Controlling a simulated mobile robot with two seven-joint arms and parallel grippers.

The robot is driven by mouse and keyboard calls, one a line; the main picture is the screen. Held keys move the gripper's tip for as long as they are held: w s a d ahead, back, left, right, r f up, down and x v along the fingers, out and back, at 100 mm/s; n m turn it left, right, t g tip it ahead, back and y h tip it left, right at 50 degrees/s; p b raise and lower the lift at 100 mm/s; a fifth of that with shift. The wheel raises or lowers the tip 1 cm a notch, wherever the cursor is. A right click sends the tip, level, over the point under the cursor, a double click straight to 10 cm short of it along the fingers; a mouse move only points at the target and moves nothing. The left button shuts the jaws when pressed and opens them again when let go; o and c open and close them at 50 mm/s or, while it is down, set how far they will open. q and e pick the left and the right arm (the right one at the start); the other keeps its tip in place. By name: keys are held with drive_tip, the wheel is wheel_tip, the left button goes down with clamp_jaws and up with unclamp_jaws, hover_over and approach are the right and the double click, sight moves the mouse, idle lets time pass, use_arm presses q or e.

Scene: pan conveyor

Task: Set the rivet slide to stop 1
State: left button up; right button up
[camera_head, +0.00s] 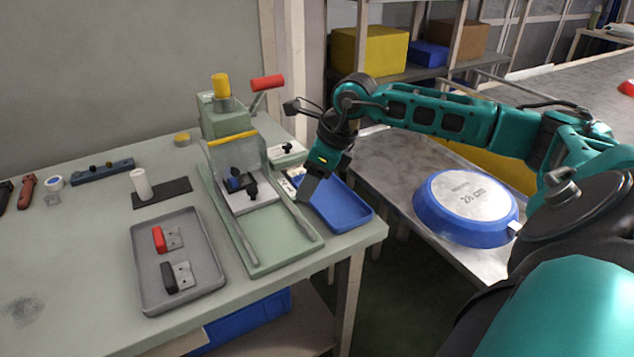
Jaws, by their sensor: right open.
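A small light box with a black knob (287,150) stands beside the press, at its right; it may be the rivet slide, but its stop marks are too small to read. My right gripper (308,192) points down just in front of it, over the left end of the blue tray (352,217). It is open, and I see nothing held in it. A pale labelled plate (297,172) is partly hidden behind this gripper. The green press (222,119) has a yellow knob on top and a red-handled lever. My left gripper is not in view.
A grey tray (208,278) with red and black handled parts lies at the front. A blue pan (468,206) lies upside down on the conveyor at right. Tools and a white cylinder (141,184) are at left. The front left of the table is clear.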

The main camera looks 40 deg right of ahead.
drive_tip(key=shift+s+d, duration=0.3)
drive_tip(key=shift+s, duration=0.3)
idle(0.3)
